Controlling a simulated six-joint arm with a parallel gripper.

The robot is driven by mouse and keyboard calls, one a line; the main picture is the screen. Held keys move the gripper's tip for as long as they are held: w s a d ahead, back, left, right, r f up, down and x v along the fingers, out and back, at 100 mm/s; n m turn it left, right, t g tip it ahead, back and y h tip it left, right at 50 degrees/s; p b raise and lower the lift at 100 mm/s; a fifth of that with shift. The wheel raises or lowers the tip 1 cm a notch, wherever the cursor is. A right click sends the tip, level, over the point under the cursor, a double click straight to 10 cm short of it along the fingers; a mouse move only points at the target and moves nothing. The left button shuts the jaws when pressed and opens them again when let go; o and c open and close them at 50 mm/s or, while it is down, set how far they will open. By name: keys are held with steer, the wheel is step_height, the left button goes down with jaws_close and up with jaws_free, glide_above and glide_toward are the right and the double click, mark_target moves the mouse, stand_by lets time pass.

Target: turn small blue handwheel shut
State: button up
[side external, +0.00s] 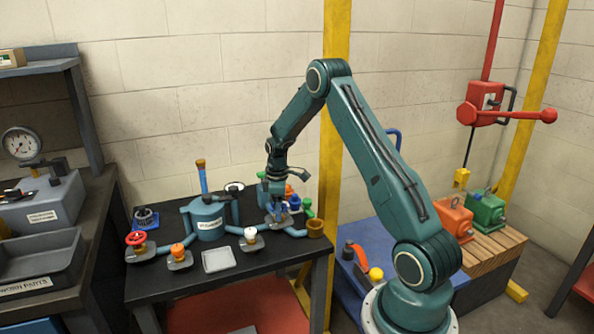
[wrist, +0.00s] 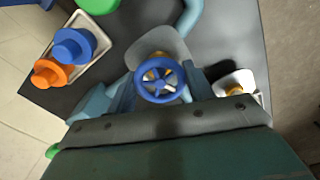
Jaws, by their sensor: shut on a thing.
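The small blue handwheel (wrist: 160,79) sits on a valve with a grey base plate. It fills the space between my fingers in the wrist view, its spokes and a bit of brass hub showing. My gripper (wrist: 157,88) is shut on its rim, one finger on each side. In the side external view my gripper (side external: 273,207) points down at the right part of the black bench, over the pipework. The wheel is mostly hidden there by the fingers. I cannot tell how far the wheel is turned.
A white handwheel (side external: 250,234) stands close by, left of my gripper, with orange (side external: 178,251) and red (side external: 136,238) ones further left. A teal tank (side external: 207,220), a light tray (side external: 218,260) and a brown cup (side external: 316,228) share the bench. Blue and orange parts (wrist: 70,48) lie in another tray.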

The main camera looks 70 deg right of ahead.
steer(key=m, duration=0.6)
steer(key=shift+m, duration=0.4)
steer(key=m, duration=0.3)
steer(key=shift+m, duration=0.3)
steer(key=m, duration=0.3)
steer(key=shift+m, duration=0.3)
steer(key=m, duration=0.4)
steer(key=shift+m, duration=2.3)
steer(key=o, duration=1)
steer(key=shift+r, duration=0.1)
